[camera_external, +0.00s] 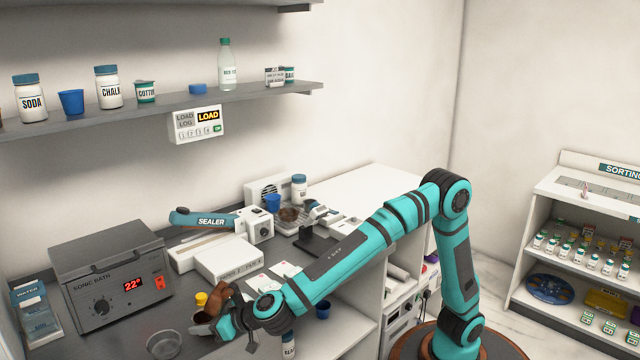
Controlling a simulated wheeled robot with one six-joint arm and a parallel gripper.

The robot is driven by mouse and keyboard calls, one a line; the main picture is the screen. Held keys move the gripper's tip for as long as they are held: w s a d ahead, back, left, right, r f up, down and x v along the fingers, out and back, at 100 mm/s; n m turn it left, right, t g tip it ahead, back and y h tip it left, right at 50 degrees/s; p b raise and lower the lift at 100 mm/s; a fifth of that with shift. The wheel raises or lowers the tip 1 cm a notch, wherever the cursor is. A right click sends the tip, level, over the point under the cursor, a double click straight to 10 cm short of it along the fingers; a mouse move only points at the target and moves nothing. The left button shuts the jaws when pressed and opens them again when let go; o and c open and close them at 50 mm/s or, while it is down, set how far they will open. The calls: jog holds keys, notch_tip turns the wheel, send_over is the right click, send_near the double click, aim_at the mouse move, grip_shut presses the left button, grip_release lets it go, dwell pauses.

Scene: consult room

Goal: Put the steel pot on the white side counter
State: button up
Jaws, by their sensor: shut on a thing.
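My gripper (212,318) is low over the dark worktop at the front, right of the sonic bath. It is shut on a small brownish thing (203,328), largely hidden by the fingers; I cannot tell whether it is the steel pot. A round, grey, metallic-looking open vessel (163,345) stands on the worktop just left of my gripper, apart from it. It may be the steel pot. A white counter top (375,190) lies at the back right against the wall, beyond my arm, and its visible surface is largely bare.
The sonic bath (108,275) stands at left. A yellow item (201,299) is close behind my gripper. A white sorting shelf (590,190) stands far right.

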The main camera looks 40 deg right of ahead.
jog(key=shift+f, duration=0.25)
jog(key=o, duration=1)
jog(key=v, duration=1.6)
jog(key=shift+s, duration=0.25)
jog(key=shift+o, duration=0.6)
jog(key=shift+s+d+r, duration=0.1)
jog(key=shift+s+d, duration=0.2)
jog(key=shift+s, duration=0.05)
